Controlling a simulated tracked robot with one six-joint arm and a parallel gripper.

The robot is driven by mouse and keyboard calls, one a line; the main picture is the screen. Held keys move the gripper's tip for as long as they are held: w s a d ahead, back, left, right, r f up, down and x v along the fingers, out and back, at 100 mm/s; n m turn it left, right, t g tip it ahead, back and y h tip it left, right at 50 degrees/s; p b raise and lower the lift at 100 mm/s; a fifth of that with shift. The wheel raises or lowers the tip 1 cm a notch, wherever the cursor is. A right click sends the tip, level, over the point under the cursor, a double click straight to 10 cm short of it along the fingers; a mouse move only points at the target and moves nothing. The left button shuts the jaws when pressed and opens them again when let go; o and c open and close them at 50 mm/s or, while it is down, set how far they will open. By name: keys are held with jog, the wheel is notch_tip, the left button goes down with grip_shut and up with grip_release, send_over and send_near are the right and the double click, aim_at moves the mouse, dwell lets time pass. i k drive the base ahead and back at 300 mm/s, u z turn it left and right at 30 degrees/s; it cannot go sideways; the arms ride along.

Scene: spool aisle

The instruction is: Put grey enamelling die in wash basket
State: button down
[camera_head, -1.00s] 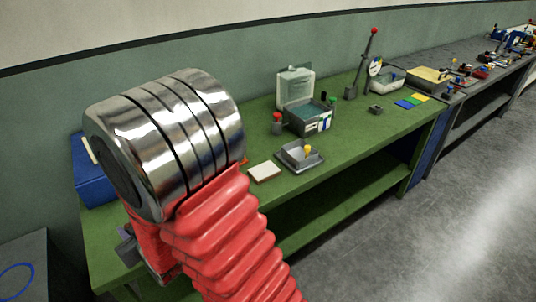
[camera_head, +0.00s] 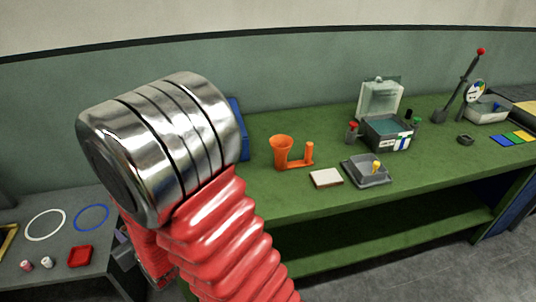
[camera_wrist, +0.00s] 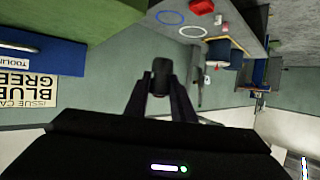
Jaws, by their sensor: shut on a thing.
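In the wrist view my gripper (camera_wrist: 161,88) is shut on a small dark grey piece (camera_wrist: 161,74), held between the two dark fingertips. It looks like the grey enamelling die, though it is dim and only partly visible. In the head view my arm hides the gripper and the piece. I cannot pick out the wash basket for certain. An open-lidded box with a teal inside (camera_head: 388,132) stands on the green bench, with a shallow grey tray holding a yellow-topped piece (camera_head: 367,172) in front of it.
The green bench (camera_head: 290,205) also carries an orange funnel stand (camera_head: 283,152), a pale block (camera_head: 326,178) and a red-knobbed lever (camera_head: 460,85). A grey table (camera_head: 55,250) at left holds a white ring, a blue ring and a red dish (camera_head: 80,256). Grey floor shows at lower right.

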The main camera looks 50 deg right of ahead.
aim_at(364, 169)
jog(key=z, duration=0.7)
jog(key=i, duration=0.1)
jog(key=u, duration=1.75)
jog(key=k, duration=2.2)
jog(key=z, duration=0.15)
